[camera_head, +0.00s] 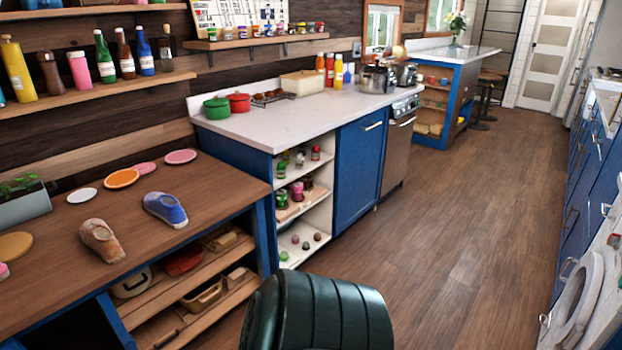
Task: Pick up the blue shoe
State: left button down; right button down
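A blue shoe (166,208) with a greyish toe end lies on the brown wooden tabletop (215,185) at the left, close to the table's front edge. A tan and pinkish shoe (101,240) lies to its left and nearer to me. The two shoes are apart. Neither of my grippers shows in the head view, so I cannot see whether they are open or shut.
Coloured discs (122,178) lie behind the shoes, and a grey planter (22,203) stands at the left. Open shelves below hold a red container (184,261). A dark green ribbed object (318,315) fills the bottom centre. The wooden floor (450,220) is clear.

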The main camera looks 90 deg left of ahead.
aim_at(166, 207)
jog(key=u, duration=3.75)
